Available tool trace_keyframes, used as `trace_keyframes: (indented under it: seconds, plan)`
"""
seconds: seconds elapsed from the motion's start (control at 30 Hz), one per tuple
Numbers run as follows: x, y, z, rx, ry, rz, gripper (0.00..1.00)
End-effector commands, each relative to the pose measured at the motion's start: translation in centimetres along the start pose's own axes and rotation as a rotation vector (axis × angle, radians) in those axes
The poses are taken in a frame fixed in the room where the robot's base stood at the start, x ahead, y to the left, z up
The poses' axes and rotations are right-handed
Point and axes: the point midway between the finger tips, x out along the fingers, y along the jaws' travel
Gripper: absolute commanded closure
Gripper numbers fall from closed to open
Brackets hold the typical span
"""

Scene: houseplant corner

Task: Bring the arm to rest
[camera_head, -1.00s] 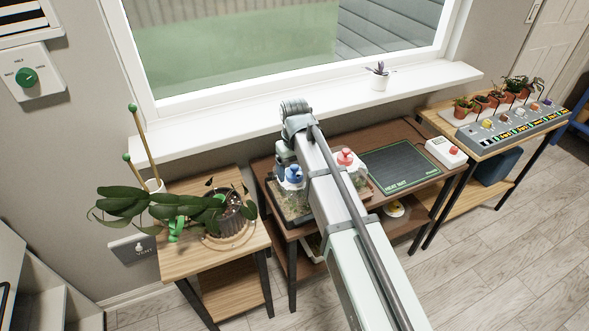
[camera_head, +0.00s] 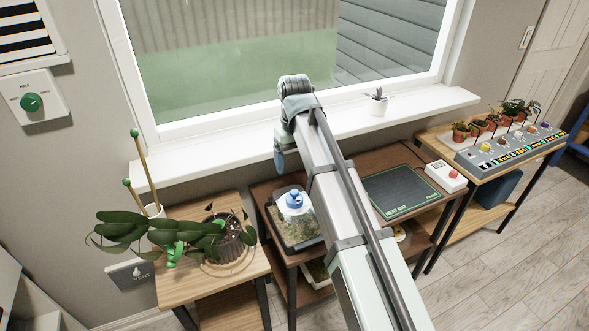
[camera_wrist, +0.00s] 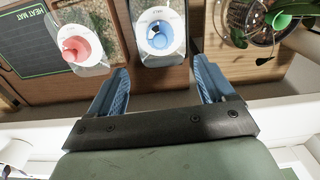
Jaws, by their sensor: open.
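My arm reaches over the brown table in the head view, its wrist in front of the window sill. My gripper (camera_wrist: 160,68) has its two blue fingers spread, with nothing held between them. A blue finger (camera_head: 280,158) also shows under the wrist in the head view. The red-topped one is hidden there by my arm.
A heat mat (camera_head: 402,190) and a white box with a red button (camera_head: 445,176) lie right of my arm. A small white pot (camera_head: 377,105) stands on the sill (camera_head: 420,100) near my wrist.

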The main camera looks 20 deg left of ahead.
Motion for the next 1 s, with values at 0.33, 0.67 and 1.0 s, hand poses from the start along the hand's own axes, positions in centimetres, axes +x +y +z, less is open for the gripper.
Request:
trace_keyframes:
  seconds: [0.33,0.67,1.0]
  plan:
    - [-0.6,0.0,0.0,0.0,0.0,0.0,0.18]
    - [-0.5,0.3,0.0,0.006,0.002,0.001,0.18]
    - [3.9,11.9,-0.8,0.229,0.119,0.07,0.18]
